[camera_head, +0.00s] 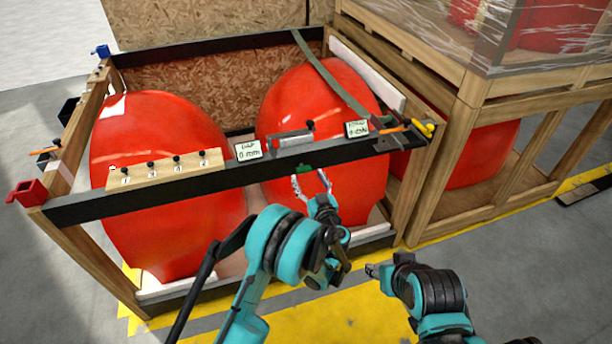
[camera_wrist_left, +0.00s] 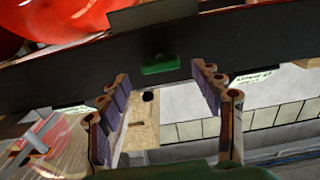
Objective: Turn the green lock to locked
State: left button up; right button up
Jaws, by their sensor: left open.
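The green lock (camera_head: 305,169) is a small green piece on the front face of the black crossbar (camera_head: 90,208). In the left wrist view the green lock (camera_wrist_left: 160,66) shows as a short green block, lying nearly level on the dark bar. My left gripper (camera_head: 312,181) is open just in front of it. In the left wrist view the fingers of my left gripper (camera_wrist_left: 160,84) stand on either side of the green lock, with gaps between. My right gripper (camera_head: 371,271) is low and to the right, away from the bar; its finger opening is too small to tell.
Large red nosecones (camera_head: 155,125) sit in the wooden crate behind the bar. A numbered peg board (camera_head: 165,170), a small label (camera_head: 248,150) and another label (camera_head: 357,129) are along the bar. A red clamp (camera_head: 27,193) is at its left end. A wrapped crate (camera_head: 545,45) stands right.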

aim_at(305, 172)
pick_arm(q)
jog(key=shift+b+x, duration=0.35)
jog(key=shift+x, duration=1.35)
jog(key=c, duration=1.2)
jog(key=shift+o, duration=0.2)
